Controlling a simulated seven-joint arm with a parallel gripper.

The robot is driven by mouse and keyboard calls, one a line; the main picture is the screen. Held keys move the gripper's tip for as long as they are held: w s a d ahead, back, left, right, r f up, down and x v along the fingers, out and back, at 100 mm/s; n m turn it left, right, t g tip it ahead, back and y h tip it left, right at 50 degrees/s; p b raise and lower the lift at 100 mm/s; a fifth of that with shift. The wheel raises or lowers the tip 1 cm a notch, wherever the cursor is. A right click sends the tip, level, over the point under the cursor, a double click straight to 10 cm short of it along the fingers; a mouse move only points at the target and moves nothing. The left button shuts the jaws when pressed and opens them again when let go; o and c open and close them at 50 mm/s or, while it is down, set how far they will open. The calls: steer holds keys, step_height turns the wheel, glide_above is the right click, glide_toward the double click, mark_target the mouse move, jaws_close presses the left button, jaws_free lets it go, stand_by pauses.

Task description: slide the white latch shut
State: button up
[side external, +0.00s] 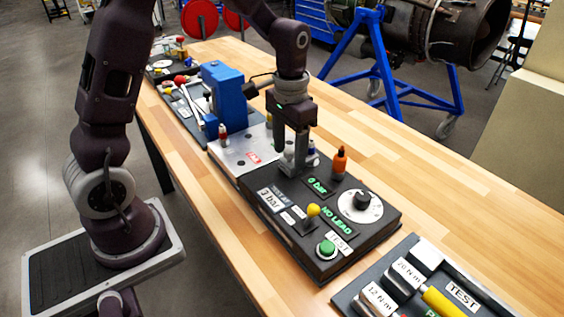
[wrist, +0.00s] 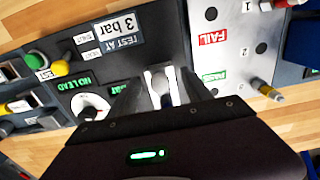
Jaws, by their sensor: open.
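The white latch (wrist: 150,82) shows in the wrist view between my gripper's fingers, as a pale two-armed piece with a grey rounded part in it. It sits at the edge of the black test panel (side external: 262,214), beside the silver plate. My gripper (wrist: 160,90) is open, with one finger on each side of the latch; I cannot tell whether they touch it. In the side external view my gripper (side external: 294,164) points down, low over the panel's far end. There the fingers hide most of the latch.
The panel carries an orange-capped part (side external: 340,161), a dial (side external: 360,205), a yellow-knobbed lever (side external: 312,211) and a green button (side external: 326,247). The silver plate (side external: 232,145) and a blue block (side external: 224,88) stand beyond. Another panel (side external: 355,300) lies nearer. The tabletop (side external: 400,165) at right is clear.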

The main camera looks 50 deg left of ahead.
steer(key=shift+r, duration=3.45)
steer(key=shift+s+d+r, duration=0.1)
steer(key=shift+s+r, duration=0.1)
steer(key=shift+r, duration=0.2)
steer(key=s+d+r+t, duration=0.2)
steer(key=s+r, duration=0.1)
steer(key=s, duration=0.7)
steer(key=s+d+r+t, duration=0.3)
steer(key=s, duration=0.7)
steer(key=shift+t, duration=0.3)
